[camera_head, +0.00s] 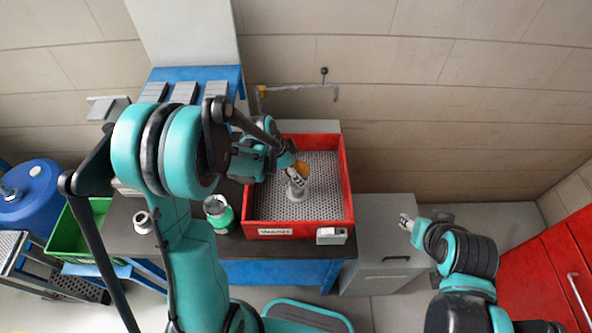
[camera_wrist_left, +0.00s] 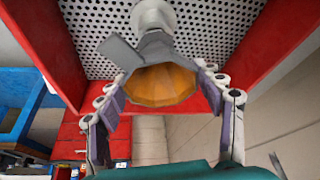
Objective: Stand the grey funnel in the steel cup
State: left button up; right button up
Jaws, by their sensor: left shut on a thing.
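The grey funnel (camera_wrist_left: 158,84), orange inside, is between the fingers of my left gripper (camera_wrist_left: 164,90) in the left wrist view. Its wide mouth faces the camera and its narrow end points away, towards a pale round metal thing (camera_wrist_left: 153,14) that looks like the steel cup. In the head view the funnel's orange inside (camera_head: 302,169) shows at my left gripper (camera_head: 296,178), just above the cup (camera_head: 297,192) in the red tray. I cannot tell whether the spout is inside the cup. My right gripper (camera_head: 405,222) is off to the right, holding nothing visible.
The red tray (camera_head: 348,185) has raised walls and a perforated floor, mostly clear around the cup. A green-and-white bottle (camera_head: 219,213) and a small pale container (camera_head: 142,222) stand left of it. A green crate (camera_head: 62,240) is farther left; a grey cabinet (camera_head: 385,205) is at right.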

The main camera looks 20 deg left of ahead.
pick_arm(q)
jog(key=shift+f, duration=0.2)
dwell(0.5)
jog(key=shift+f+b, duration=0.6)
jog(key=shift+b, duration=0.2)
jog(key=shift+f+b, duration=0.2)
jog(key=shift+b, duration=0.1)
jog(key=o, duration=1.2)
